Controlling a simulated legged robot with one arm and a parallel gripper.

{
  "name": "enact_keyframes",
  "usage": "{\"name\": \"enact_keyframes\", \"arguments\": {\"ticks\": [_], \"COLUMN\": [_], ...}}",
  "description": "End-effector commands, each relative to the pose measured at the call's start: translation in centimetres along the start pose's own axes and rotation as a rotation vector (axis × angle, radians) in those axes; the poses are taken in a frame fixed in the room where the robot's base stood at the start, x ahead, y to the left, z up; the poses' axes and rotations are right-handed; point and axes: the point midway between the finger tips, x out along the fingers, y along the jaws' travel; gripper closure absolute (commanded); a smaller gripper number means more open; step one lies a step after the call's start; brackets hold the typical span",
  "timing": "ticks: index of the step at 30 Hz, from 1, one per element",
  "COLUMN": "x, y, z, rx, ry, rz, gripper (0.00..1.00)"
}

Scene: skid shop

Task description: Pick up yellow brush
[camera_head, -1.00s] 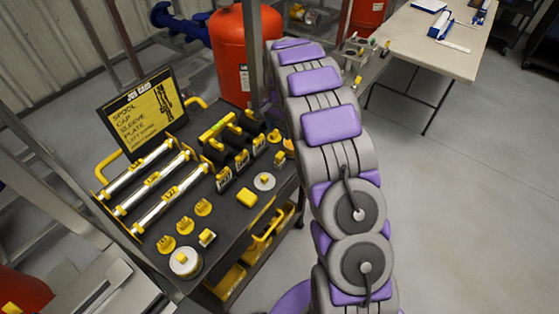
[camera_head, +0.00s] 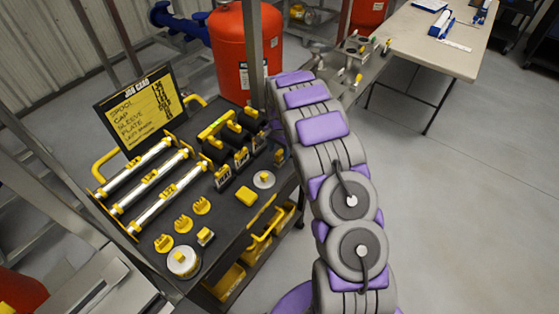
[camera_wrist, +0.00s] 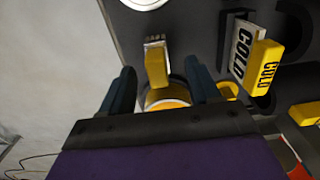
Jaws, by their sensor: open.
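A small yellow block-like piece with a pale, ribbed metallic end, seemingly the yellow brush (camera_wrist: 156,68), stands near the top middle of the wrist view. In the head view it seems to be the small yellow-and-grey piece (camera_head: 279,156) at the cart's right edge. My gripper (camera_wrist: 160,75) is open, with one dark finger on each side of the yellow piece's lower part. I cannot tell whether the fingers touch it. A round yellow-topped thing (camera_wrist: 166,98) shows between the fingers, partly hidden by the gripper body. In the head view the gripper is mostly hidden behind my arm.
The dark cart (camera_head: 232,222) bears silver tubes with yellow ends (camera_head: 160,195), several yellow caps and a job card (camera_head: 138,112). Yellow COLD-labelled blocks (camera_wrist: 264,66) stand close right of the gripper. A red tank (camera_head: 245,55) is behind the cart. Open floor lies right.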

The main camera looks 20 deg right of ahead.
Motion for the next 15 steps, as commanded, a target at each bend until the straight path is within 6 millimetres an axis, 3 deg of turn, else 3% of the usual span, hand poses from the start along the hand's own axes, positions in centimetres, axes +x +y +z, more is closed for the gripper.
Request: {"name": "enact_keyframes", "arguments": {"ticks": [15], "x": [5.4], "y": [0.2], "z": [0.0], "rx": [-0.001], "ry": [0.0], "rz": [0.0], "gripper": [0.38]}}
